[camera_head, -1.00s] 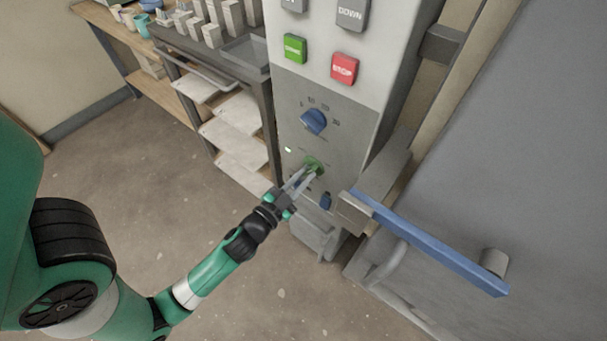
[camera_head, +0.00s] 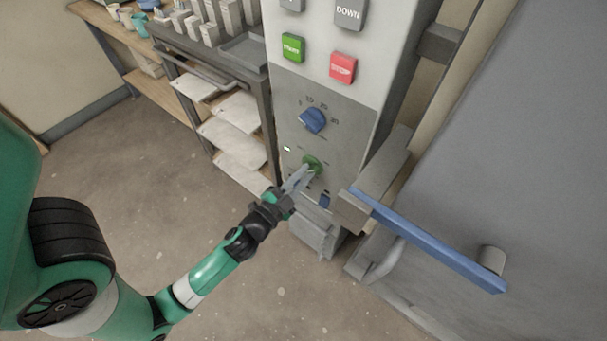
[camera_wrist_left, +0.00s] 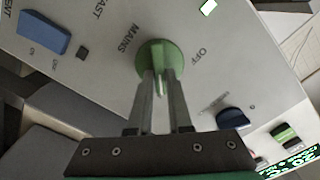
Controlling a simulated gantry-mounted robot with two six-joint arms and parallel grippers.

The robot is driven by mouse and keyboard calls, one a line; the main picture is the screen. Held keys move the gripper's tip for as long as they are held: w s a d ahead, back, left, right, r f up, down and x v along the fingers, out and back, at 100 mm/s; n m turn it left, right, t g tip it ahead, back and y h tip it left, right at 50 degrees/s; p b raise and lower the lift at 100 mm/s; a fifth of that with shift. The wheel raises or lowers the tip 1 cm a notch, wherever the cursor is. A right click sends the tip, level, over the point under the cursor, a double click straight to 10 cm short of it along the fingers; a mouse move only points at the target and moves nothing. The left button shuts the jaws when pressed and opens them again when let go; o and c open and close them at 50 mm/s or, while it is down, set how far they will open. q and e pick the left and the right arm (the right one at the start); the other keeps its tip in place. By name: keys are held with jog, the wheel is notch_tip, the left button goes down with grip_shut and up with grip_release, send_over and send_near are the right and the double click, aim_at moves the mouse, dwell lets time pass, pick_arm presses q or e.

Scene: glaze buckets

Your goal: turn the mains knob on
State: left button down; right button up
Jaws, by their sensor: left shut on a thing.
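The green mains knob (camera_head: 313,164) is on the lower grey part of the control panel. In the left wrist view the round knob (camera_wrist_left: 158,52) is beside the printed words MAINS and OFF. My left gripper (camera_head: 307,172) reaches it from the lower left. In the left wrist view the left gripper's two fingers (camera_wrist_left: 160,82) are shut on the knob's raised grip, one on each side. The fingers hide part of the knob, and I cannot read its setting for certain. My right gripper is not in view.
A blue dial (camera_head: 313,120) is above the mains knob and a small blue switch (camera_head: 325,200) is below it. A lit indicator (camera_head: 287,149) is close by. A blue bar handle (camera_head: 430,240) projects at the right. A shelved cart (camera_head: 235,95) stands at the left.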

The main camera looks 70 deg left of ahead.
pick_arm(q)
jog(key=c, duration=0.8)
grip_release()
jog(key=shift+c, duration=0.2)
jog(key=shift+s+d+f, duration=0.1)
jog(key=shift+s+d, duration=0.15)
jog(key=shift+s, duration=0.05)
jog(key=b+v, duration=0.7)
jog(key=v, duration=0.4)
jog(key=shift+a, duration=0.1)
